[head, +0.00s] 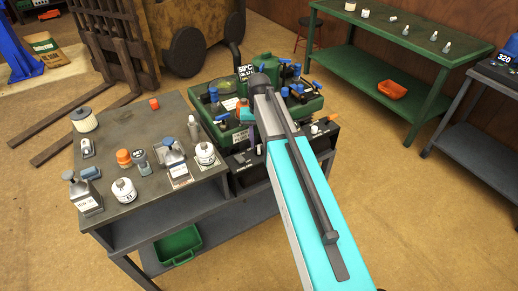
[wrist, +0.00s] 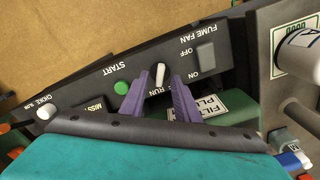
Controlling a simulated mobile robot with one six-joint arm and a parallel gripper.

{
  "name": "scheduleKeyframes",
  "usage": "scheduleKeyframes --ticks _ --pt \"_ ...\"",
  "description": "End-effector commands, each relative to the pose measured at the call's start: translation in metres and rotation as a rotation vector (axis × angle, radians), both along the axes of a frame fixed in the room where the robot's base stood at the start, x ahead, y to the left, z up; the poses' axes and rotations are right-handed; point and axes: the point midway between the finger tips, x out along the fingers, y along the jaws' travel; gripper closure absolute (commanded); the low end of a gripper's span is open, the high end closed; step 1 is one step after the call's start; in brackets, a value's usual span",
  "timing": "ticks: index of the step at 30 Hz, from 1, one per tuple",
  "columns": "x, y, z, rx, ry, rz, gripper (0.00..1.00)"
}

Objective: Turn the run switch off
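The run switch (wrist: 160,74) is a small dark knob with a white bar on a dark control panel (wrist: 90,82), which appears upside down in the wrist view. The word RUN shows just below the knob; I cannot tell which way its bar points. My gripper (wrist: 163,80) has two purple fingers, apart, one on either side of the knob. I cannot tell whether either finger touches it. In the head view the panel (head: 246,160) is on the front of a green machine (head: 215,122), and my arm hides the switch.
A green START button (wrist: 121,88) lies left of the switch. A fume fan rocker (wrist: 206,57) lies to the right, and a white choke knob (wrist: 46,112) is farther left. Bottles and cans crowd the grey bench (head: 125,205) left of the machine.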

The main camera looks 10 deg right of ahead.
Motion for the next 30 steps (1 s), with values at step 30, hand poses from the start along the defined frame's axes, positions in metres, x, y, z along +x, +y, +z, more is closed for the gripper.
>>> scheduleKeyframes --ticks 30 --pt "0.0 0.001 -0.022 0.0 0.0 0.001 1.0"
